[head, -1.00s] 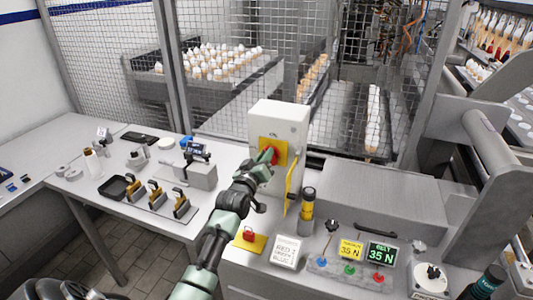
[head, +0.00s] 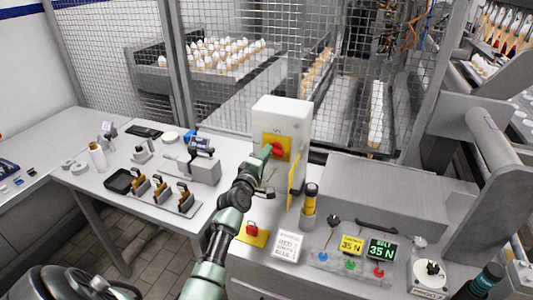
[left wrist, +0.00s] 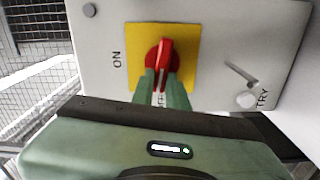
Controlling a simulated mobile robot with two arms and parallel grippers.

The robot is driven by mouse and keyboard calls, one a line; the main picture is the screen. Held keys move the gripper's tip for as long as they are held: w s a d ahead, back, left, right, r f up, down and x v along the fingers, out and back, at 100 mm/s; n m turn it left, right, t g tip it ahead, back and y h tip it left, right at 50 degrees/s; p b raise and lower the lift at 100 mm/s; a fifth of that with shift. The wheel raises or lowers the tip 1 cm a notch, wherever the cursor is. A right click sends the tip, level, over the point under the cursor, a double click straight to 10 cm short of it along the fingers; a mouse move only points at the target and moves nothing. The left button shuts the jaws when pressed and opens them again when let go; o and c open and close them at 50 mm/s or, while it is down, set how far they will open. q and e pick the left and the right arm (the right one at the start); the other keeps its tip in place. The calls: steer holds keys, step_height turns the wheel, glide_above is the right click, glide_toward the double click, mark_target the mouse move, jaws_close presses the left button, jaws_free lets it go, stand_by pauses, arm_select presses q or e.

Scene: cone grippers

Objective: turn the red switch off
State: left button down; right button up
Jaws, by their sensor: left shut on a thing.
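The red rotary switch (head: 277,149) sits on a yellow plate (head: 286,143) on the front of a white box (head: 283,115). In the left wrist view its red handle (left wrist: 164,52) stands upright, across from the "ON" lettering at the left. Part of another label shows below it, mostly hidden by the fingers. My left gripper (head: 266,152) reaches the switch from the lower left in the head view. Its green fingers (left wrist: 161,84) are closed on the lower end of the handle. My right gripper is not in view.
A yellow flap (head: 294,182) stands out from the box's right side. Mesh fencing (head: 230,60) stands behind.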

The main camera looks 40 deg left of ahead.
arm_select(q)
steer(key=shift+f+n, duration=0.15)
steer(key=shift+n, duration=0.65)
steer(key=c, duration=1.4)
jaws_free()
steer(key=shift+s, duration=0.15)
steer(key=v, duration=0.7)
steer(key=shift+s, duration=0.3)
steer(key=shift+f, duration=0.15)
